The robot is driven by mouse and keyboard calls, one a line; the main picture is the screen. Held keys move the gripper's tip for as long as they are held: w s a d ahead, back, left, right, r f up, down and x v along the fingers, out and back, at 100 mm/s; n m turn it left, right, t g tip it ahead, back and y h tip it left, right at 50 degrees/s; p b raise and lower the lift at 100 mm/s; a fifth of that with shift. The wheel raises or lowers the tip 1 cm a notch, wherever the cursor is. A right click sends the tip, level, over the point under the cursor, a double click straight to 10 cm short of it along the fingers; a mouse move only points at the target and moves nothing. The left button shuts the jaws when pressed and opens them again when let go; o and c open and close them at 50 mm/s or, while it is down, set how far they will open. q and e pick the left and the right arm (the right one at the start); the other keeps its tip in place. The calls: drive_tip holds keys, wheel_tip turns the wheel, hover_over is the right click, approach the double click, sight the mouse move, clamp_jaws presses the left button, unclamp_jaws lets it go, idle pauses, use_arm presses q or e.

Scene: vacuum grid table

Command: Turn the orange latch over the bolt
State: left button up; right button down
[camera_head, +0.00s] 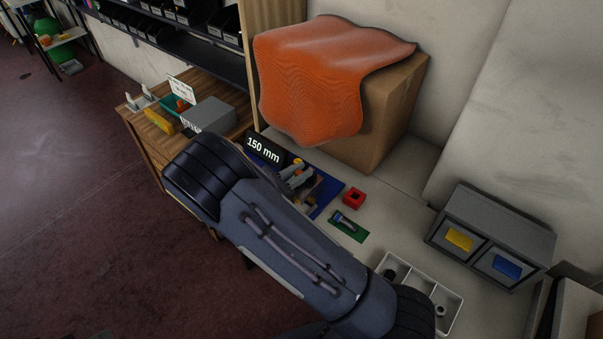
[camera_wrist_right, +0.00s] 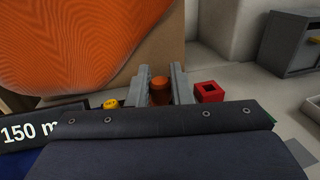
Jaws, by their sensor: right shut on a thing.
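In the right wrist view, an orange part (camera_wrist_right: 159,82), which looks like the orange latch, stands between the two grey fingers of my right gripper (camera_wrist_right: 156,90). The fingers are shut on it. In the head view my right gripper (camera_head: 297,179) is over the blue board (camera_head: 329,194), and my own forearm hides much of that board. The bolt cannot be made out in either view. A small yellow piece (camera_wrist_right: 110,103) shows left of the fingers in the wrist view. My left gripper is not in view.
A red block with a square hole (camera_head: 353,198) sits right of the board. A green plate (camera_head: 349,228) lies nearer me. A "150 mm" sign (camera_head: 263,150) and a cardboard box (camera_head: 385,119) under orange cloth (camera_head: 310,82) stand behind. A white tray (camera_head: 452,297) and grey drawers (camera_head: 491,234) are right.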

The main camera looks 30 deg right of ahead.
drive_tip(key=shift+w+a+m+g, duration=0.1)
drive_tip(key=shift+w+m+g, duration=0.1)
drive_tip(key=shift+m+g, duration=0.3)
drive_tip(key=c, duration=1.4)
unclamp_jaws()
drive_tip(key=shift+o, duration=0.2)
drive_tip(key=a+b, duration=0.1)
drive_tip(key=a, duration=0.6)
drive_tip(key=shift+s+a, duration=0.4)
drive_tip(key=shift+s, duration=0.05)
